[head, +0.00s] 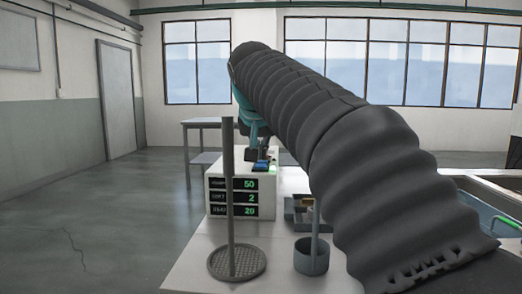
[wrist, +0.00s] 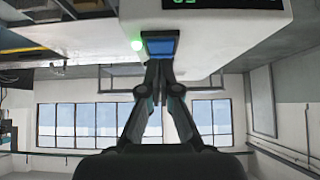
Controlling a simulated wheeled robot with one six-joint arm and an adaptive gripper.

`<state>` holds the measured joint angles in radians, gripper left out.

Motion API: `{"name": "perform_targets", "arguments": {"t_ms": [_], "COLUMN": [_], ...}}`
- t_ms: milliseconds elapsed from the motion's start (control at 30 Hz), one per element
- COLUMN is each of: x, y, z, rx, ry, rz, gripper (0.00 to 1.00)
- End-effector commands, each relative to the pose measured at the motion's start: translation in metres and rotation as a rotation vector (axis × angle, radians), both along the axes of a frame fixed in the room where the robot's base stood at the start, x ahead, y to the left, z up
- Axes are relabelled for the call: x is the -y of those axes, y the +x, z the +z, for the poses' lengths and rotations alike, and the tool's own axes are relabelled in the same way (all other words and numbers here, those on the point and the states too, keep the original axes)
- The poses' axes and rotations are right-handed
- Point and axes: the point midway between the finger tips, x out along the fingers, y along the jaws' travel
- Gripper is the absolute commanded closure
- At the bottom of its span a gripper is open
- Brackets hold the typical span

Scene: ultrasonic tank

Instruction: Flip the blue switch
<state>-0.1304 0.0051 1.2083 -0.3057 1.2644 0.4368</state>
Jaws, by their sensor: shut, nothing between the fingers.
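The blue switch (head: 261,167) is on top of the white control box (head: 212,196), near its far right part. In the wrist view, where the scene appears upside down, the blue switch (wrist: 160,46) sits directly beyond my fingertips. My gripper (head: 257,153) is just above and behind the switch in the head view. In the wrist view my gripper (wrist: 158,68) has its fingers together with nothing between them. The tips look very near or against the switch; I cannot tell whether they touch. A green light (wrist: 137,45) glows beside the switch.
The box front has displays (head: 232,197) reading 50, 2 and 20. A round mesh basket with a tall rod (head: 236,263) and a grey cup (head: 311,257) stand in front on the white table. A tank (head: 492,209) is at right. My arm hides much of the table.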

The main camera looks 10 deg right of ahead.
Motion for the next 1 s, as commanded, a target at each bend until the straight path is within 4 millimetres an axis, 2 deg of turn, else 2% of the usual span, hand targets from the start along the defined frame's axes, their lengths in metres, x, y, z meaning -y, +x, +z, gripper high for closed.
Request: {"name": "perform_targets", "arguments": {"t_ms": [133, 367, 700, 1000], "x": [0.000, -0.001, -0.017, -0.024], "y": [0.000, -0.002, -0.053, -0.077], "z": [0.009, 0.038, 0.081, 0.100], "rx": [0.002, 0.003, 0.002, 0.001], "ry": [0.000, 0.001, 0.000, 0.000], "rz": [-0.001, -0.002, -0.001, -0.002], "gripper": [1.00, 1.00, 1.00, 1.00]}}
